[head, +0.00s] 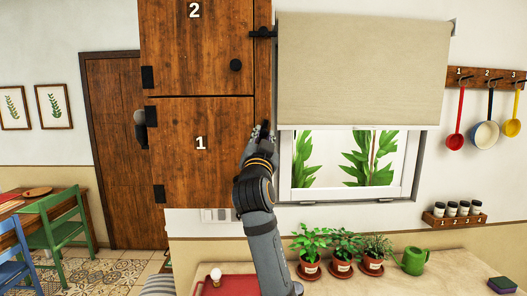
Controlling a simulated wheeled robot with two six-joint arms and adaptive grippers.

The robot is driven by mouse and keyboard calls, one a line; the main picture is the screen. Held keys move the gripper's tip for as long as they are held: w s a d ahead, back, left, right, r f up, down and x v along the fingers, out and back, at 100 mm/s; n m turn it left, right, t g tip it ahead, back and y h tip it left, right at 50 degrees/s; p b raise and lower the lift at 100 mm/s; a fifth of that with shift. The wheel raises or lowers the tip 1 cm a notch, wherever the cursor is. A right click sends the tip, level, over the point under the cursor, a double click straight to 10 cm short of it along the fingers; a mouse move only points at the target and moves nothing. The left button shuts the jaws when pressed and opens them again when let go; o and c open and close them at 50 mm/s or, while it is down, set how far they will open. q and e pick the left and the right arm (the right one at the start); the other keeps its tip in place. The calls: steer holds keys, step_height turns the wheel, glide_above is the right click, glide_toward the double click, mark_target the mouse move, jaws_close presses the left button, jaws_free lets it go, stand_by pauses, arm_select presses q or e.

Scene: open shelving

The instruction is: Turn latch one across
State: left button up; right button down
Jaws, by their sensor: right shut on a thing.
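The wooden cabinet has a lower door marked 1 (190,170) and an upper door marked 2 (205,60), both closed. My right gripper (263,130) is at the right edge of door 1, reaching up from below. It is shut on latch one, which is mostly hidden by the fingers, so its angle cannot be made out. Latch two (263,32) is a black bar lying level across the right edge of door 2. My left gripper is not in view.
The window with a beige blind (362,75) is close to the right of my right gripper. Potted plants (343,247), a green watering can (413,260) and a red tray (226,286) stand on the counter below. Ladles and pans hang from a rack (480,77) at right.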

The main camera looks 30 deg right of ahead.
steer(key=m+g+b, duration=0.1)
steer(key=m+b, duration=0.1)
steer(key=m+g+h+b, duration=0.1)
steer(key=m+b, duration=0.1)
steer(key=m, duration=0.1)
steer(key=shift+a+f, duration=0.1)
steer(key=shift+f, duration=0.1)
steer(key=m+b, duration=0.1)
steer(key=m+g+b, duration=0.1)
steer(key=m, duration=0.1)
steer(key=shift+r+m+g+h, duration=0.2)
steer(key=shift+m+g+h, duration=0.1)
steer(key=shift+r+m+g, duration=0.1)
steer(key=shift+m+g, duration=0.3)
steer(key=shift+m, duration=0.7)
steer(key=shift+w+a+r+m+g, duration=0.1)
steer(key=shift+m+g, duration=0.3)
steer(key=shift+m, duration=0.6)
steer(key=m, duration=0.2)
steer(key=m+g+y, duration=0.1)
steer(key=m, duration=0.1)
steer(key=shift+r+m+g, duration=0.1)
steer(key=shift+m+g, duration=0.2)
steer(key=c, duration=1.1)
jaws_free()
steer(key=shift+c, duration=0.2)
